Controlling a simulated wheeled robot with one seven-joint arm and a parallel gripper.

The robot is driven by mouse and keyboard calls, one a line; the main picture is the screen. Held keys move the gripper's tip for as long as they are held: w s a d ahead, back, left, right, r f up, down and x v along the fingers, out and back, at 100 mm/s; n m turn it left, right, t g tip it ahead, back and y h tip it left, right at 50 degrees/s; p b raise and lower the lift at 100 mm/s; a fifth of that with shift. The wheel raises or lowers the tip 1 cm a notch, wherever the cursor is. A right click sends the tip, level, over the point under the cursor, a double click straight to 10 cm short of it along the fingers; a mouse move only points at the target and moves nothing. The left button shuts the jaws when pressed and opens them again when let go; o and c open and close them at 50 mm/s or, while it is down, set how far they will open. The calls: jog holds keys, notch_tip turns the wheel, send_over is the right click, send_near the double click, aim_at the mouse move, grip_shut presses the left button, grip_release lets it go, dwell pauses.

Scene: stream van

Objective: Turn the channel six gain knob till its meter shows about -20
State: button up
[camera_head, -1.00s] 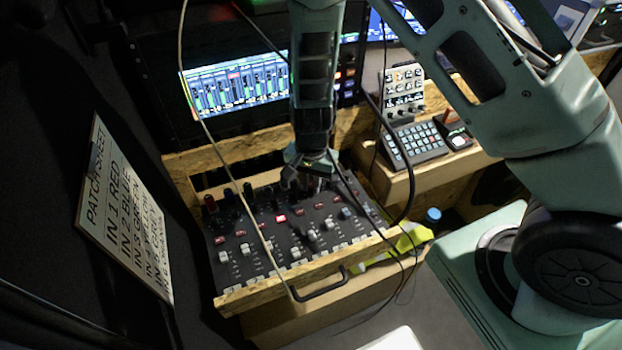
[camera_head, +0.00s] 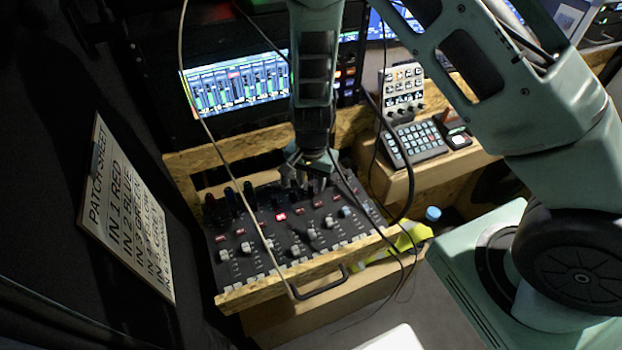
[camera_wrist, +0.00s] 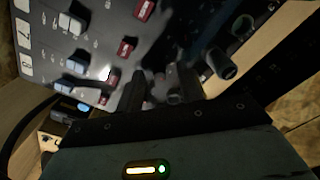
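The mixer panel (camera_head: 262,232) lies in a wooden tray, with knobs along its back, red buttons in the middle and faders in front. My gripper (camera_head: 311,178) reaches down over the knobs at the panel's back right. In the wrist view, the two dark fingers of my gripper (camera_wrist: 162,88) stand a little apart, close to the panel (camera_wrist: 45,45). The channel six knob cannot be made out; the fingers cover that area. Other dark knobs (camera_wrist: 221,63) show to the right. The meter screen (camera_head: 236,82) shows several green bars; its numbers are too small to read.
A dark cable (camera_head: 399,150) hangs beside my arm, and a pale cable crosses the panel's left part. A keypad (camera_head: 417,140) stands on a wooden shelf to the right. A patch sheet (camera_head: 126,210) stands at left.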

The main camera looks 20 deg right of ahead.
aim_at(311, 184)
jog(key=shift+r, duration=0.1)
notch_tip(311, 184, up, 17)
dwell(0.4)
jog(key=shift+r, duration=0.1)
jog(key=s+a+r+n, duration=0.2)
jog(key=s+n, duration=0.3)
jog(key=s, duration=0.2)
jog(key=s+a+r+n, duration=0.2)
jog(key=s+r+n, duration=0.1)
jog(key=s+n, duration=0.3)
jog(key=s+a+r+n, duration=0.2)
jog(key=s+n, duration=0.3)
jog(key=s, duration=0.5)
jog(key=shift+r+n+y, duration=0.3)
jog(key=shift+r+n, duration=0.1)
jog(key=shift+r, duration=0.3)
jog(key=shift+a, duration=0.1)
dwell(1.3)
